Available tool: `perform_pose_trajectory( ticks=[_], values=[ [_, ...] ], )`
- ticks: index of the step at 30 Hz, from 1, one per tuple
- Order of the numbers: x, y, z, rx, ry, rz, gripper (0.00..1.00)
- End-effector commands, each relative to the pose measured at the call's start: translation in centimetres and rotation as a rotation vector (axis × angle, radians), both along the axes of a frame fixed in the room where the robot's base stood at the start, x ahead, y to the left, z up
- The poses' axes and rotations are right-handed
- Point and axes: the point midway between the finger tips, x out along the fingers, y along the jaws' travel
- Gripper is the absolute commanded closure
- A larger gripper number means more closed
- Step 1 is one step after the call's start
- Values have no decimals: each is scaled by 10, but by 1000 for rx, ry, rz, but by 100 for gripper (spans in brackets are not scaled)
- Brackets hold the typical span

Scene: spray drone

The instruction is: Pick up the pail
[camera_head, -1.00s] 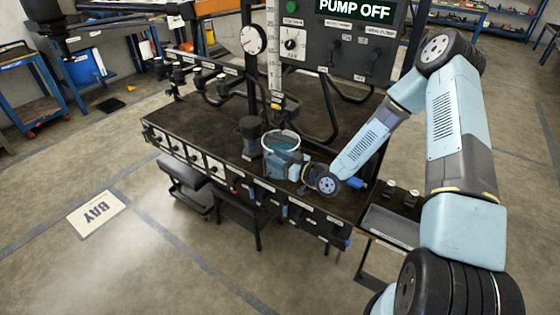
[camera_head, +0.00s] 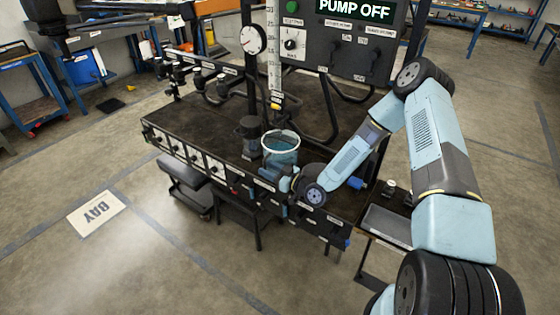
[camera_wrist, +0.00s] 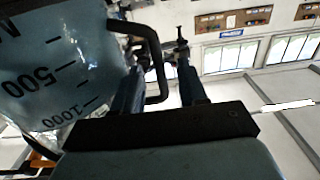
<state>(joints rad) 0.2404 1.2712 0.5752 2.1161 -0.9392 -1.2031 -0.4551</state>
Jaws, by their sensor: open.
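The pail (camera_head: 281,150) is a clear bucket with a white rim, holding bluish liquid, on the dark bench top near its front edge. My gripper (camera_head: 275,178) is low at the pail's near side, and its wrist partly hides the pail's base. In the wrist view the pail (camera_wrist: 45,75) fills the left, with upside-down marks such as 500 and 1000. Its black side handle (camera_wrist: 162,75) shows between the two fingers of my gripper (camera_wrist: 160,68), which are apart. I cannot tell whether either finger touches it.
A dark cylinder (camera_head: 250,135) stands just left of the pail. The gauge post and control panel (camera_head: 340,45) reading PUMP OFF rise behind. Valves and labels line the bench front (camera_head: 190,157). A grey tray (camera_head: 388,224) lies to the right. The bench's left top is clear.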

Motion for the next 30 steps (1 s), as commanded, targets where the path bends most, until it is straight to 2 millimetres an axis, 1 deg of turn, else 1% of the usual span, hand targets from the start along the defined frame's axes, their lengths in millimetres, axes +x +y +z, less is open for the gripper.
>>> perform_pose_trajectory(
  ticks=[7,10,16,27,29,30],
  values=[
    [17,29,0,1,-1,1,58],
    [21,33,0,1,1,-1,58],
    [21,34,0,1,1,-1,58],
    [20,34,0,1,1,-1,93],
    [21,34,0,1,1,-1,99],
    [21,34,0,1,1,-1,100]
  ],
)
